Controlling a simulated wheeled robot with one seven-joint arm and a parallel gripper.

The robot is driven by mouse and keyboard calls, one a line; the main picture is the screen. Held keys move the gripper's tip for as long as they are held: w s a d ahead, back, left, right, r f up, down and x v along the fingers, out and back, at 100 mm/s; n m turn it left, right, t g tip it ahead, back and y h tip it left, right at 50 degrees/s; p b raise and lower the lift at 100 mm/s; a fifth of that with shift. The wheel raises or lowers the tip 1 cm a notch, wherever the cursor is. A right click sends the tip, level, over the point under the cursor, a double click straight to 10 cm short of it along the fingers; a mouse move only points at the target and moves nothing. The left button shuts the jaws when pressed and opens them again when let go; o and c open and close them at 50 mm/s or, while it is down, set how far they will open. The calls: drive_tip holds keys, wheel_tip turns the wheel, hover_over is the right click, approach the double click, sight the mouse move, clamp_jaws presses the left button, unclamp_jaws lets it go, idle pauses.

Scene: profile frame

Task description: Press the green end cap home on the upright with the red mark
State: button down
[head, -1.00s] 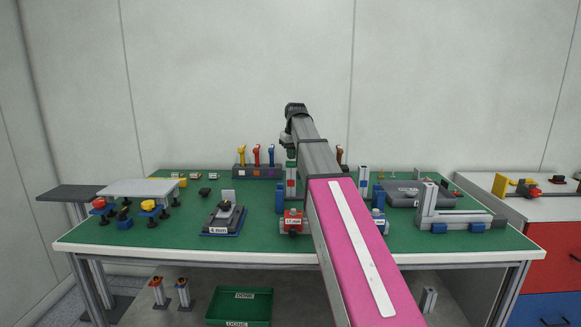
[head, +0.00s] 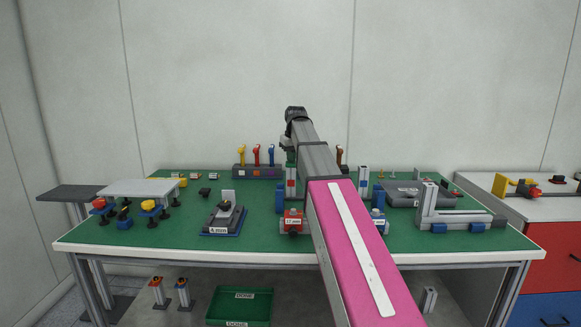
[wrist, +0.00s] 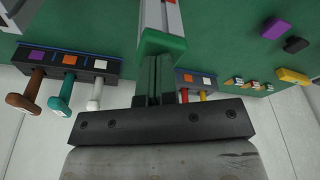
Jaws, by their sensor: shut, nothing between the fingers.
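The upright with the red mark (head: 291,183) stands on the green bench, just left of my arm. It also shows in the wrist view (wrist: 158,14), with part of the red mark at the top edge. The green end cap (wrist: 161,45) is on the end of this upright; it shows small in the head view (head: 291,164). My gripper (wrist: 156,60) is shut and empty, its fingertips at the cap's outer face. They look to be touching it or very close. I cannot tell whether any gap is left between cap and upright.
A second upright (head: 363,180) stands right of my arm. A grey block with coloured-handled tools (head: 257,171) is behind the marked upright. Blue and red clamps (head: 292,222) are in front. Open green bench lies to the left, around the 4 mm fixture (head: 223,218).

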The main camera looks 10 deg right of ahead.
idle(0.4)
drive_tip(key=shift+w+a+v, duration=0.1)
drive_tip(key=shift+w+v, duration=0.1)
drive_tip(key=shift+v, duration=0.9)
drive_tip(key=shift+w+a+v, duration=0.1)
drive_tip(key=shift+w+v, duration=0.1)
drive_tip(key=shift+v, duration=0.9)
drive_tip(key=shift+w+a+v, duration=0.1)
drive_tip(key=shift+w+v, duration=0.15)
drive_tip(key=shift+v, duration=0.9)
drive_tip(key=shift+r, duration=0.1)
